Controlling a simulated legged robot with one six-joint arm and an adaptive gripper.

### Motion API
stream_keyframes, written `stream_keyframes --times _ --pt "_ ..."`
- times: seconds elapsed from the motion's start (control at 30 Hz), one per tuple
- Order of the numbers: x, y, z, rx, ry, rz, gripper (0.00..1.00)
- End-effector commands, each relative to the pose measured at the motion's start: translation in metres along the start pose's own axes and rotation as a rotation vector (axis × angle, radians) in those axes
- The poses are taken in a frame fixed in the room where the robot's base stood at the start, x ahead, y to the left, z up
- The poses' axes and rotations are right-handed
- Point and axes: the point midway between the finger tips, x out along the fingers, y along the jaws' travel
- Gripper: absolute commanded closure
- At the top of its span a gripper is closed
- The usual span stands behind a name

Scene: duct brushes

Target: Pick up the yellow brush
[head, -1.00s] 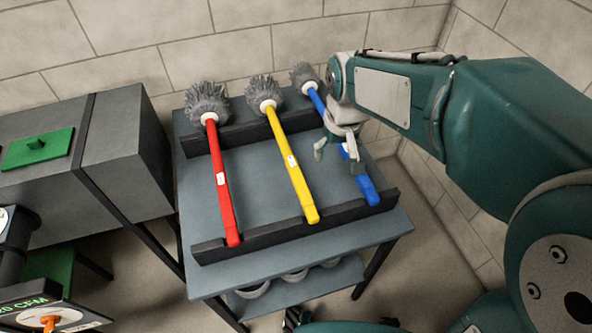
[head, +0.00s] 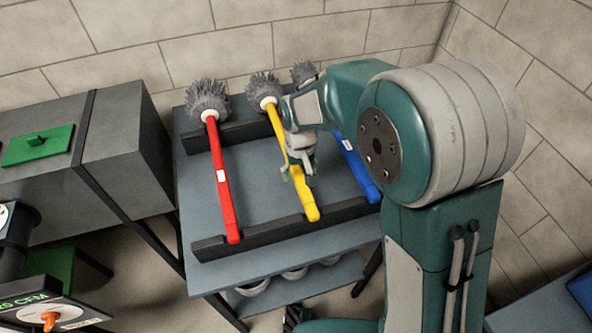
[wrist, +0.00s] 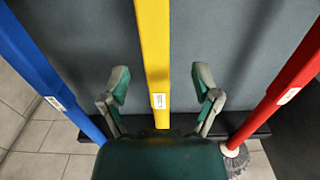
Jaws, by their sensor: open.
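The yellow brush (head: 308,202) lies across two dark rails on the table, with its grey bristle head at the back and its handle toward the front. My gripper (head: 299,176) is over the middle of its handle. In the wrist view the yellow handle (wrist: 154,50) runs between the two open fingers of my gripper (wrist: 161,88), with space on both sides and a white label near the palm. I cannot tell the exact height of the fingers above the handle. My gripper hides part of the handle in the head view.
A red brush (head: 222,180) lies to the left and a blue brush (head: 357,168) to the right on the same rails (head: 260,238). The grey table (head: 270,262) stands by a tiled wall. A grey duct box (head: 120,150) is at the left.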

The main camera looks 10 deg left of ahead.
Motion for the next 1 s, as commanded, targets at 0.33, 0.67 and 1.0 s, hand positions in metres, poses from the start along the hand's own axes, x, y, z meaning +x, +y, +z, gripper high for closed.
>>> stream_keyframes --times 0.33,0.67,1.0 --pt "0.044 0.006 0.003 0.001 -0.001 -0.001 0.20" --pt "0.045 0.005 0.002 0.000 0.000 0.000 0.65" --pt "0.045 0.005 0.002 0.001 -0.001 0.000 1.00"
